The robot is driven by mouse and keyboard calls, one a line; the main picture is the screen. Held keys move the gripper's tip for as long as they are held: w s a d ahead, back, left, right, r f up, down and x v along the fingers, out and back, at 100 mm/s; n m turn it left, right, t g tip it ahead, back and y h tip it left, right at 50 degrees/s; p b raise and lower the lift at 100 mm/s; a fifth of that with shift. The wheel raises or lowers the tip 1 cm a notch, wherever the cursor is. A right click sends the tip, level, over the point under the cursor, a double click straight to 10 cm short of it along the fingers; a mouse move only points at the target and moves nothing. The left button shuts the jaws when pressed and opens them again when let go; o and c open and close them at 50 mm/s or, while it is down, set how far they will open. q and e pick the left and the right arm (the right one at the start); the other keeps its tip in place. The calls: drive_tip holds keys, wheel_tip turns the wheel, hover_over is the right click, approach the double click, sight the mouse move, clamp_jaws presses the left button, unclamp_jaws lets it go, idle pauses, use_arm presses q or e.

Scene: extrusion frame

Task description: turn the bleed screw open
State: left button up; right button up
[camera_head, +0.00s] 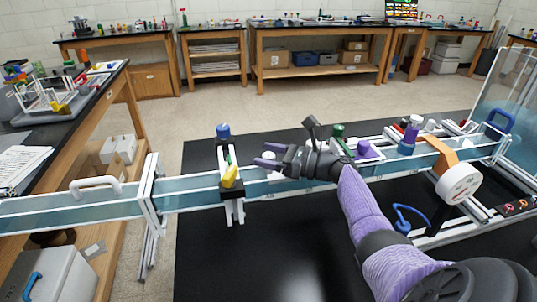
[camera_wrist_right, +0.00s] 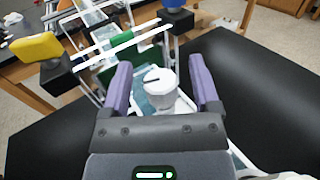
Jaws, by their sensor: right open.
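A white round screw head with a dark slot, apparently the bleed screw (camera_wrist_right: 160,82), shows in the right wrist view. My right gripper (camera_wrist_right: 161,64) is open, with one purple finger to each side of the screw head. Gaps show between the head and both fingers. In the head view my right gripper (camera_head: 262,155) reaches left over the blue channel of the frame, and its fingers and palm cover most of the screw. Whether the fingertips are level with the head or above it I cannot tell. My left gripper is not in view.
Left of my right gripper stand a yellow knob (camera_head: 230,175) and a blue knob (camera_head: 223,131) on a white bracket. To its right are a purple block (camera_head: 366,149) and a white round dial (camera_head: 459,184). The black table (camera_head: 250,265) is bare in front.

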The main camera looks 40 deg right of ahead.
drive_tip(key=v, duration=1)
drive_tip(key=shift+p, duration=0.4)
drive_tip(key=shift+a, duration=0.1)
